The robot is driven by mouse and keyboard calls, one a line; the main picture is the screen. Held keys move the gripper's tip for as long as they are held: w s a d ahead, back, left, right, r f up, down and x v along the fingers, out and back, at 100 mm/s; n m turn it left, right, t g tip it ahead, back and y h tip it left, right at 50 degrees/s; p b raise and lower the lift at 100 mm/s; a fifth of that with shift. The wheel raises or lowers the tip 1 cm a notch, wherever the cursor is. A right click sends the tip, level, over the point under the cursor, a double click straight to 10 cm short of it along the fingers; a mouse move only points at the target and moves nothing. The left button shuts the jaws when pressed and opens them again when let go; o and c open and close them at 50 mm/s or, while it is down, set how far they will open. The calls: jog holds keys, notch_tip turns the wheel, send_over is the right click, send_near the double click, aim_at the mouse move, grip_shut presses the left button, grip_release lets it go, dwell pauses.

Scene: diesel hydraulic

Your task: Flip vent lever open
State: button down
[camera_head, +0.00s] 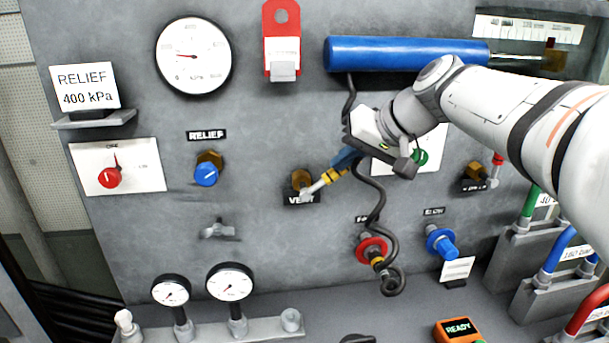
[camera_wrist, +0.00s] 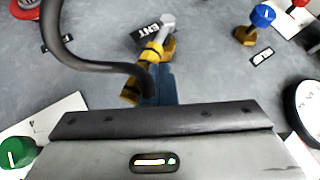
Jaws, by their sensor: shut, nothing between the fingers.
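The vent valve (camera_head: 301,178) is a brass body on the grey panel above a black VENT label (camera_head: 300,200). A silver lever arm (camera_head: 312,188) with yellow near its end slants up and right from it.
A black hose (camera_head: 375,195) hangs beside my gripper and crosses close to it in the wrist view. A blue cylinder (camera_head: 400,54) is above. A red port (camera_head: 371,250) and blue knob (camera_head: 440,242) sit below right. The panel left of the vent valve is fairly clear.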

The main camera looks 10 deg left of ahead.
notch_tip(320, 180, down, 6)
jog(key=w+d+m+y+b, duration=0.1)
jog(key=d+m+y+b, duration=0.1)
jog(key=y+b, duration=0.3)
jog(key=shift+d+r+g+b, duration=0.3)
jog(key=shift+d+b, duration=0.1)
jog(key=shift+b, duration=2)
jog(key=shift+f, duration=0.2)
jog(key=shift+r, duration=0.15)
jog(key=a+r+p+v, duration=0.1)
jog(key=r+v, duration=0.1)
jog(key=v, duration=1)
jog(key=shift+s+r+p, duration=0.15)
jog(key=shift+s+p, duration=0.2)
